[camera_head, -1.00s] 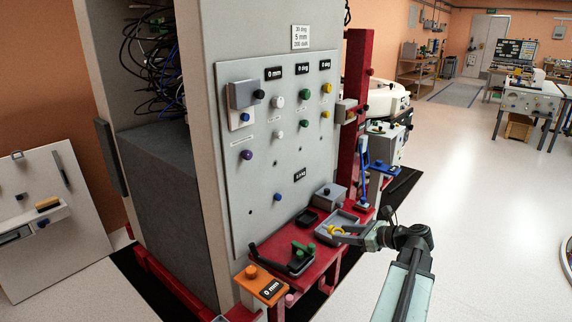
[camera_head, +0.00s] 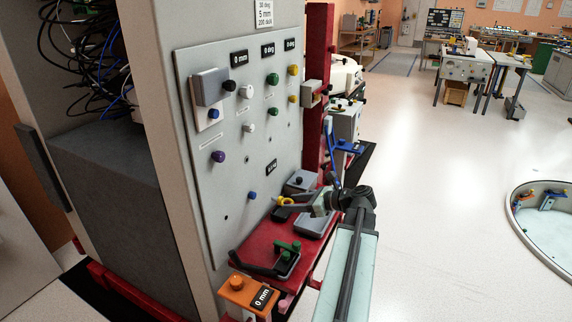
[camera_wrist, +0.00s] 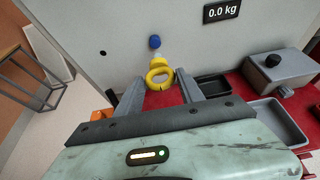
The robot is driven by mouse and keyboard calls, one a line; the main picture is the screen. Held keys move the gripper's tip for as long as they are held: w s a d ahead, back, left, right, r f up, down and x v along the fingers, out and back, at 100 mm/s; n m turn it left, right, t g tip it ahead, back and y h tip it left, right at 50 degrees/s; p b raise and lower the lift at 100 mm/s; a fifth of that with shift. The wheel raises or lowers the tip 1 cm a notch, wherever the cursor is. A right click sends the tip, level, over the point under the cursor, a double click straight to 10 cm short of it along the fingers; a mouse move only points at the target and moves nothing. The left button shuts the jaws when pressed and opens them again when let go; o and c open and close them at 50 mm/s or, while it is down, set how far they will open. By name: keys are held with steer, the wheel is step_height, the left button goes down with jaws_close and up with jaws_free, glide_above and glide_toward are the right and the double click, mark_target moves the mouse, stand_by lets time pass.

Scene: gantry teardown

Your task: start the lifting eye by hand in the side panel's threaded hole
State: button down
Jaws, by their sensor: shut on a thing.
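The lifting eye (camera_wrist: 158,74) is a yellow ring with a short pale shank pointing toward the panel. My gripper (camera_wrist: 158,84) is shut on it, with one grey finger on each side. In the head view the yellow ring (camera_head: 285,202) is at the tip of my gripper (camera_head: 293,205), above the red ledge and apart from the panel. The grey side panel (camera_head: 240,212) carries a blue knob (camera_head: 252,195), which shows just beyond the eye in the wrist view (camera_wrist: 155,42). A small dark hole (camera_head: 225,217) is left of that knob, also in the wrist view (camera_wrist: 102,53). I cannot tell whether it is threaded.
The red ledge (camera_head: 243,249) below the panel holds a grey tray (camera_wrist: 277,118), a dark tray (camera_wrist: 212,87), a grey box with a black knob (camera_wrist: 277,72) and a black-handled item with green knobs (camera_head: 287,257). An orange block (camera_head: 242,292) is at the front. Open floor lies right.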

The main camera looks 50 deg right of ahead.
step_height(320, 180, up, 13)
steer(key=w+p, duration=0.2)
steer(key=p, duration=0.9)
steer(key=shift+a, duration=0.35)
steer(key=shift+w+a, duration=0.2)
steer(key=shift+w, duration=0.7)
steer(key=shift+w+a, duration=0.25)
steer(key=shift+w, duration=0.65)
steer(key=shift+w+a, duration=0.2)
steer(key=shift+w, duration=0.7)
steer(key=shift+w, duration=0.15)
steer(key=shift+w+a, duration=0.1)
steer(key=shift+w, duration=0.25)
steer(key=shift+w, duration=0.3)
steer(key=shift+w+a+r, duration=0.1)
steer(key=shift+w+r, duration=0.05)
steer(key=shift+w, duration=0.05)
